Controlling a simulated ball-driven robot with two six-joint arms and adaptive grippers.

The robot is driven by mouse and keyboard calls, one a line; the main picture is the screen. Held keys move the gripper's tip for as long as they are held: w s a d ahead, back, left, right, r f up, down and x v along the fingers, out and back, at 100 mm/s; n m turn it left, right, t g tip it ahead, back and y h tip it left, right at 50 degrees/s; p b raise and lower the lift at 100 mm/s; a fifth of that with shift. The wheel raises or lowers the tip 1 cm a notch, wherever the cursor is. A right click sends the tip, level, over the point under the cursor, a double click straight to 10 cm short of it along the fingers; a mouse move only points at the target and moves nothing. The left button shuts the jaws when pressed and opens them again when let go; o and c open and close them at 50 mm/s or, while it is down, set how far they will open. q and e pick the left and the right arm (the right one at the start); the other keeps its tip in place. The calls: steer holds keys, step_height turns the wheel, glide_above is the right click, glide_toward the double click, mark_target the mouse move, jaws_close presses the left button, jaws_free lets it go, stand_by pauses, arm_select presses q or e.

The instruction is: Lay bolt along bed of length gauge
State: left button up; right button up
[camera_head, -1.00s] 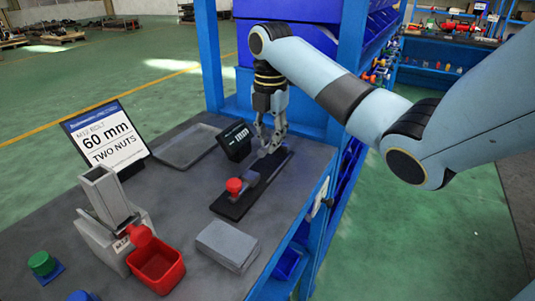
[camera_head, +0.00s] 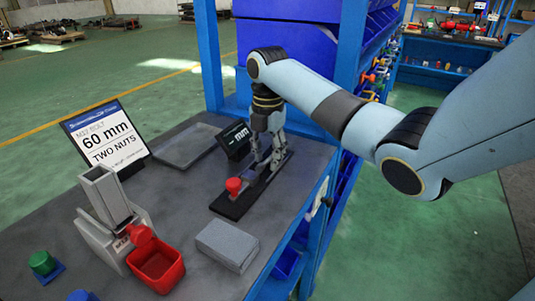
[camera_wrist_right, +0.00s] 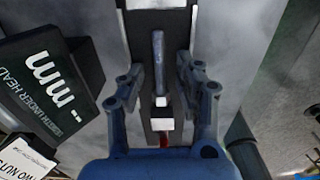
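The length gauge (camera_head: 228,207) is a long dark bar on the bench with a red knob (camera_head: 233,185) near its front end. In the right wrist view its dark bed (camera_wrist_right: 141,42) runs up the middle. A grey rod that looks like the bolt (camera_wrist_right: 158,65) lies lengthwise over the bed, in line with it. Whether it touches the bed everywhere, I cannot tell. My right gripper (camera_wrist_right: 160,82) is open, its fingers on either side of the rod with visible gaps. In the head view the right gripper (camera_head: 267,168) is low over the gauge. My left gripper is not in view.
A display marked mm (camera_head: 236,137) stands close beside the gauge. A sign reading 60 mm, two nuts (camera_head: 106,138) stands at left, near a grey tray (camera_head: 186,147). A red bin (camera_head: 157,266) and grey block (camera_head: 227,244) stand in front. A blue shelf post (camera_head: 209,60) rises behind.

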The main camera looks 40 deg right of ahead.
mark_target(267, 158)
step_height(267, 158, up, 8)
steer(key=shift+w+r, duration=0.1)
steer(key=shift+r, duration=0.05)
step_height(267, 158, up, 4)
steer(key=p, duration=0.3)
stand_by(0.6)
